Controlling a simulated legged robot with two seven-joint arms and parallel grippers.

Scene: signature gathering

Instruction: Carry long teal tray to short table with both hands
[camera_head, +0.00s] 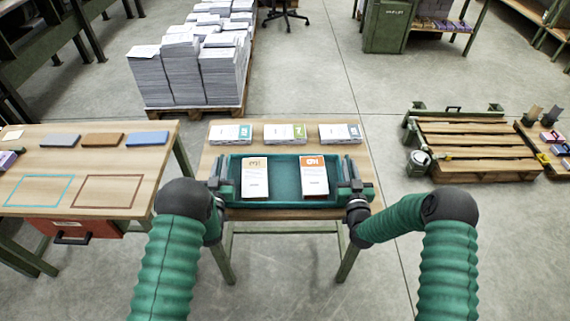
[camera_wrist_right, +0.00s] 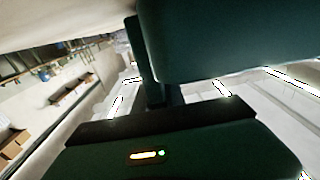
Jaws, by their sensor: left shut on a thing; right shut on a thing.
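The long teal tray (camera_head: 285,182) is over the front part of a small wooden table (camera_head: 292,213) in the middle of the head view. Two booklets lie in it, one with a brown band (camera_head: 255,178) and one with an orange band (camera_head: 314,176). My left gripper (camera_head: 222,186) is shut on the tray's left end. My right gripper (camera_head: 354,186) is shut on its right end. In the right wrist view a dark teal surface (camera_wrist_right: 235,40) fills the upper right. I cannot tell whether the tray touches the tabletop.
Three booklet stacks (camera_head: 285,133) stand along the table's back edge. A longer table (camera_head: 75,160) with outlined rectangles and colored blocks is at left. A pallet of paper stacks (camera_head: 198,62) is behind. An empty wooden pallet (camera_head: 475,145) is at right. Floor between is clear.

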